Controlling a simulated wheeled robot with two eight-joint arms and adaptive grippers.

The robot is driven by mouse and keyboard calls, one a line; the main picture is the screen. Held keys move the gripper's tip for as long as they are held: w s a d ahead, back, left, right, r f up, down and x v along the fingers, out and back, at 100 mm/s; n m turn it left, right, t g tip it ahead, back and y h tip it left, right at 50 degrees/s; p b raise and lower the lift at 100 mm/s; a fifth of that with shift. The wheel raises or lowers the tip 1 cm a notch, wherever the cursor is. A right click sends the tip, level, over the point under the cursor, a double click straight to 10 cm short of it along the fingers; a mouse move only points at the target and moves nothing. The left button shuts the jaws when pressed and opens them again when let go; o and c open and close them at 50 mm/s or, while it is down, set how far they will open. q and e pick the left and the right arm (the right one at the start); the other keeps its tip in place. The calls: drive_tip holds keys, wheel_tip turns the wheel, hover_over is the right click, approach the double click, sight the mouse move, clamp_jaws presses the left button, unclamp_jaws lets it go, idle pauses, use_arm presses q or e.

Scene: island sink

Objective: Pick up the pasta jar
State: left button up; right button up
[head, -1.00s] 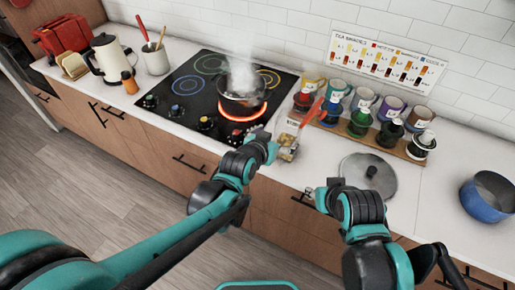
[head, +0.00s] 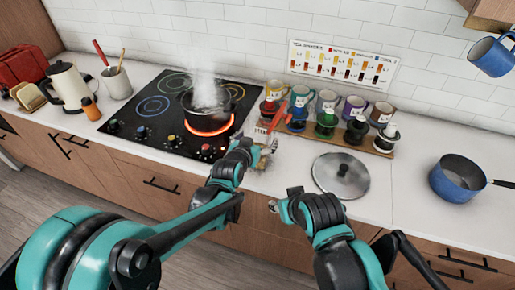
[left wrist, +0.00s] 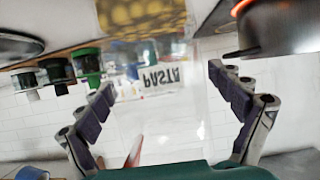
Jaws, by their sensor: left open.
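The pasta jar (head: 262,131) is clear, with a white label. It stands on the counter between the stove and the row of mugs, partly hidden behind my left gripper. In the left wrist view, which is upside down, the jar (left wrist: 160,77) lies between the spread fingers, with its PASTA label and yellow contents showing. My left gripper (left wrist: 162,85) is open around the jar, with gaps at both sides; in the head view the left gripper (head: 258,148) is right at it. My right gripper (head: 277,207) is low by the counter's front edge; its fingers are too small to read.
A steaming pot (head: 207,108) sits on a glowing burner left of the jar. A lid (head: 341,175) and blue pan (head: 458,178) lie further right.

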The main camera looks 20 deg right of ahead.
use_arm(q)
drive_tip(key=shift+r, duration=0.1)
drive_tip(key=c, duration=1.8)
